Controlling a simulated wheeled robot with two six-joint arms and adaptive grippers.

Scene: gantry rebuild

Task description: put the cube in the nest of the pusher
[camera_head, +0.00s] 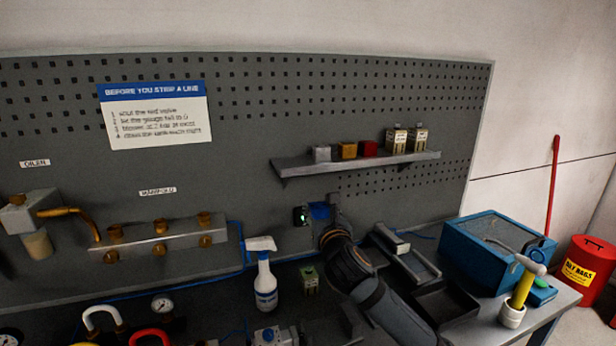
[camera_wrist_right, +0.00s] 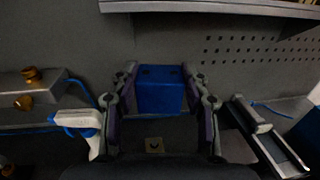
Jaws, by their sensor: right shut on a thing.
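My right gripper (camera_head: 326,226) is shut on a blue cube (camera_wrist_right: 160,90), with a finger on each side of it in the right wrist view. In the head view the cube (camera_head: 320,211) is held up in front of the pegboard, below the shelf, partly hidden by my gripper. To the right of my arm, a dark grey fixture with a raised light grey bar (camera_head: 391,238) lies on the bench. It also shows at the right of the wrist view (camera_wrist_right: 262,128). I cannot tell whether it is the pusher, and no nest shows clearly. My left gripper is out of view.
A shelf (camera_head: 352,160) above holds grey, orange and red cubes and two small labelled boxes. A spray bottle (camera_head: 264,285) and a small green-topped box (camera_head: 308,280) stand left of my arm. A blue bin (camera_head: 478,262) and a yellow-handled tool (camera_head: 520,290) stand right.

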